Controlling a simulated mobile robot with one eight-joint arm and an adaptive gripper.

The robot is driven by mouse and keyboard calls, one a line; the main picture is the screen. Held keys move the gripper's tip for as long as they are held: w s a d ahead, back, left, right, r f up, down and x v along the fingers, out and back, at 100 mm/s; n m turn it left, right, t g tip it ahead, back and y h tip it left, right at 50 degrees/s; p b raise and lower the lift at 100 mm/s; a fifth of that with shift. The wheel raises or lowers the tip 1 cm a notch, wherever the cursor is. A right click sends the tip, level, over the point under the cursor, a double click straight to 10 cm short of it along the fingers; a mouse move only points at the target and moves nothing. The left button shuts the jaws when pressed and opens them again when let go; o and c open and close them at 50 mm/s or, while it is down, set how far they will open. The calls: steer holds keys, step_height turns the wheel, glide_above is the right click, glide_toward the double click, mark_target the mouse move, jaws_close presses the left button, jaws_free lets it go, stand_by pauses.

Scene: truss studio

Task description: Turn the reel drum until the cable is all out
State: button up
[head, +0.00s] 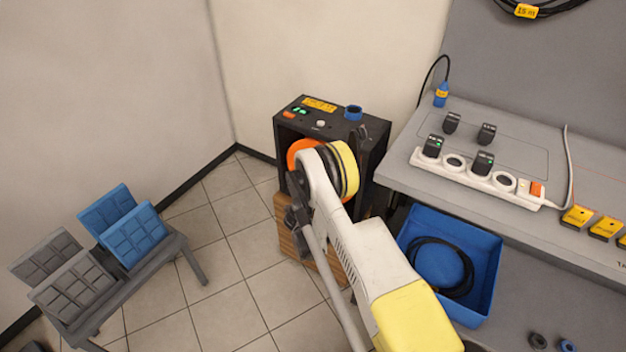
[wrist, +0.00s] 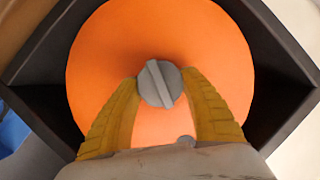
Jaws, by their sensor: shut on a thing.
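The orange reel drum (wrist: 160,40) faces the wrist camera inside a black housing. A grey round knob (wrist: 158,84) with a raised bar sits at its middle. My gripper (wrist: 160,88) has its two yellow fingers closed on the knob, one on each side. In the head view, the drum (head: 298,153) shows as an orange edge behind my arm, and my gripper is hidden there. I cannot make out any cable on the drum.
The black housing (head: 288,125) stands on a wooden crate (head: 290,232). A grey bench (head: 400,170) with a white power strip (head: 470,178) is at the right. A blue bin (head: 485,262) holds coiled black cable (head: 436,254). A low rack (head: 186,260) with panels stands at the left on open tiled floor.

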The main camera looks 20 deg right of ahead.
steer(key=o, duration=1.5)
steer(key=shift+c, duration=0.2)
steer(key=shift+r, duration=0.1)
step_height(320, 180, up, 10)
steer(key=shift+d+f, duration=0.1)
